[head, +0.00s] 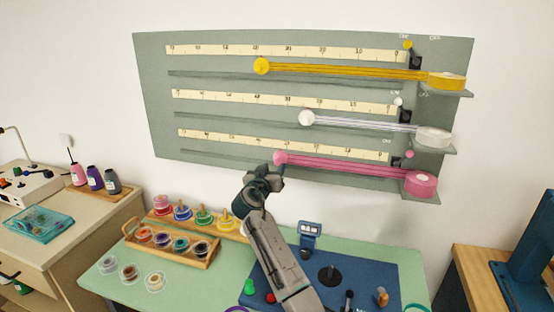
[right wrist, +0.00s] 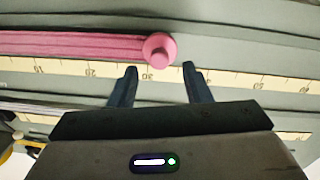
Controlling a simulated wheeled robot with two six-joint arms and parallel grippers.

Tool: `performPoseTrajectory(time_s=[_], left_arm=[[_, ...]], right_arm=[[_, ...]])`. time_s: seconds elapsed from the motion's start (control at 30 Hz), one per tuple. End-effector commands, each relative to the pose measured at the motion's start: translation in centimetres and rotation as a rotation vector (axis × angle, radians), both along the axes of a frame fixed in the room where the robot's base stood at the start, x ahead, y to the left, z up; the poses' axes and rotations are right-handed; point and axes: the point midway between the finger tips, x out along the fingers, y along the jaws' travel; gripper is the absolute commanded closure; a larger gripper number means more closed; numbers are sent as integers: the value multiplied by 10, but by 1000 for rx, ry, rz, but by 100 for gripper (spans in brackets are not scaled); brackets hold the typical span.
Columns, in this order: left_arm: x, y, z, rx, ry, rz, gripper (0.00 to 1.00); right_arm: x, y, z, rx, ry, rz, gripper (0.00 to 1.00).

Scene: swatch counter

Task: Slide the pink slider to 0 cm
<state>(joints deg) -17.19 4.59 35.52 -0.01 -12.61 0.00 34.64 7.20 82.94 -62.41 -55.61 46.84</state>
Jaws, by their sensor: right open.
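The pink slider (head: 281,157) is a round pink knob on the lowest track of the grey wall board (head: 225,146). A pink ribbon runs from it right to a pink spool (head: 421,184). The slider stands near the 30 mark of its cream ruler (head: 335,150), whose 0 is at the right end. My right gripper (head: 273,172) is open just at the knob. In the right wrist view the knob (right wrist: 159,48) lies between and slightly beyond the two open fingertips (right wrist: 160,72). I cannot tell whether they touch it. My left gripper is not in view.
Above are a white slider (head: 306,118) and a yellow slider (head: 262,66) on their own tracks. Below the board stands a green table (head: 118,262) with a wooden spool rack (head: 186,262) and a blue mat (head: 380,270). The pink track right of the knob carries only ribbon.

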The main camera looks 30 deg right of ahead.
Motion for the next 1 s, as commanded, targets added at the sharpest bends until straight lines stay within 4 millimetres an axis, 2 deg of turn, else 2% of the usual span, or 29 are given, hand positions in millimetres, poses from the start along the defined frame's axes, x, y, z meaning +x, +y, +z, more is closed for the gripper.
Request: performPoseTrajectory(time_s=[0.1,0.3,0.63,0.67,0.87,0.9,1.0], left_arm=[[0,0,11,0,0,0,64],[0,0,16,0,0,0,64],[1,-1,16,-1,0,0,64],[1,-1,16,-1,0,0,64],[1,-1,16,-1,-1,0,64],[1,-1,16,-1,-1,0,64],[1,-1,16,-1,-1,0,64]], right_arm=[[13,-17,3,0,3,-1,56],[24,-31,1,0,1,0,56],[27,-34,-1,2,0,1,56],[27,-34,-1,2,0,1,58],[27,-34,-1,2,0,1,97],[27,-34,-1,2,0,1,100],[27,-34,-1,2,0,1,100]])
